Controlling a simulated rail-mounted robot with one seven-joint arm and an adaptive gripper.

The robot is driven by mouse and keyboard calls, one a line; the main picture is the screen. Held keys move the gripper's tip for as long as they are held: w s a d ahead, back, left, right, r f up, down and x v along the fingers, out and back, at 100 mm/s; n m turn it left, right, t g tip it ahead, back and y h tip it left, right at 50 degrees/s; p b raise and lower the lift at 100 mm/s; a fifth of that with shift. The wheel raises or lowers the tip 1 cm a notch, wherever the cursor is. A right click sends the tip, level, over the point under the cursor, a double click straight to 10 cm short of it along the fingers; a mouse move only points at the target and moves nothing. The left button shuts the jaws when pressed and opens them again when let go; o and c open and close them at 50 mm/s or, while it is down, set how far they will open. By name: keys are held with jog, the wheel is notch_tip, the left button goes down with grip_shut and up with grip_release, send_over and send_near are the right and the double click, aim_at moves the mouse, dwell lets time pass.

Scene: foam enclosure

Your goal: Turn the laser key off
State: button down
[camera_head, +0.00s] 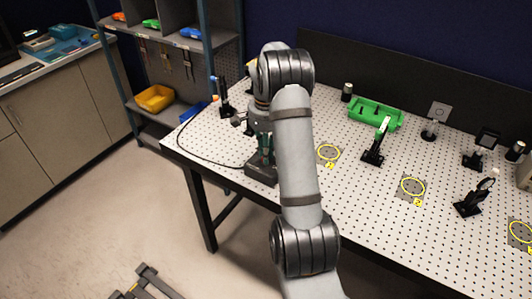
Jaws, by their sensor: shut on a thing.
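My gripper (264,150) points down at a dark box-like unit (260,174) near the left front edge of the perforated table. The arm covers much of the gripper, and only its left side shows. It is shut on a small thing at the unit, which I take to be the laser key. The key itself is too small and too hidden to make out, so its turn position cannot be told.
The perforated table (225,140) carries a black post mount (222,100), a green tray (376,114), several optics mounts and yellow-ringed spots (328,153). A thin black cable (185,145) curves along the left edge. A shelf rack with a yellow bin (154,98) stands behind left.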

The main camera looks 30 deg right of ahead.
jog(key=c, duration=1.7)
grip_release()
jog(key=shift+c, duration=0.2)
jog(key=shift+r, duration=0.1)
notch_tip(320, 180, up, 12)
notch_tip(320, 180, down, 12)
jog(key=shift+f, duration=0.1)
